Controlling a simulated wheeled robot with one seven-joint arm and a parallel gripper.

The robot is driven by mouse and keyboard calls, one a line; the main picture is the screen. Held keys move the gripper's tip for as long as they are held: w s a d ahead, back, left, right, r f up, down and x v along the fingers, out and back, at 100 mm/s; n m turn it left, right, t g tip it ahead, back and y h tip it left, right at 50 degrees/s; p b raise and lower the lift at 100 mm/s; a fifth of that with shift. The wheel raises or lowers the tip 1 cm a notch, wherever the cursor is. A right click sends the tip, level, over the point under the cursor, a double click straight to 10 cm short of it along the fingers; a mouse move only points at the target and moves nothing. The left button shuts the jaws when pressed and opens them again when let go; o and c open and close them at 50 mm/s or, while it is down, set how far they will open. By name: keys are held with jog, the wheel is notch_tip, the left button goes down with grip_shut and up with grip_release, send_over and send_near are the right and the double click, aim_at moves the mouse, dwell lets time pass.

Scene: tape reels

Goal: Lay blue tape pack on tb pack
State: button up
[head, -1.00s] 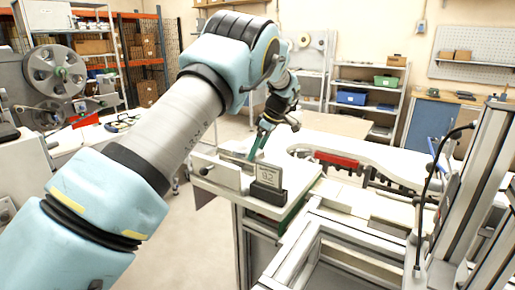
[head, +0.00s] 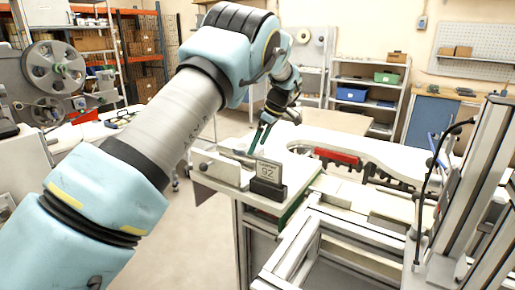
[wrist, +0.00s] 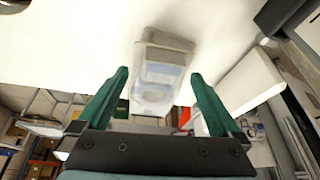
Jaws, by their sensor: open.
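My gripper (head: 263,136) is above the white bench top in the head view, its green fingers pointing down. In the wrist view the two fingers (wrist: 160,75) are spread apart with nothing clamped between them. A clear plastic pack (wrist: 160,75) with pale bluish contents lies on the white surface, in line with the gap between the fingers. I cannot tell whether it is the blue tape pack or the tb pack, or whether one lies on the other. In the head view the packs cannot be made out clearly.
A numbered card in a dark holder (head: 268,189) stands at the bench's front corner. A grey block fixture (head: 222,169) is left of it. A curved white track with a red part (head: 337,156) runs to the right, beside an aluminium frame (head: 305,245).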

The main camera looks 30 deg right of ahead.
jog(key=b+v, duration=0.2)
jog(key=v, duration=0.9)
jog(key=w+a+f+m+g+h, duration=0.1)
jog(key=w+a+f+m, duration=0.15)
jog(key=a, duration=1.15)
jog(key=w+a+f+m+g+h, duration=0.1)
jog(key=w+a+f+m, duration=0.15)
jog(key=a, duration=1.25)
jog(key=s+a+f+m, duration=0.1)
jog(key=s+a+f, duration=0.2)
jog(key=s+a, duration=0.6)
jog(key=s+a+f+m+h, duration=0.1)
jog(key=s+a+f, duration=0.3)
jog(key=s+a, duration=0.6)
jog(key=shift+s+m, duration=0.5)
jog(key=shift+m, duration=0.3)
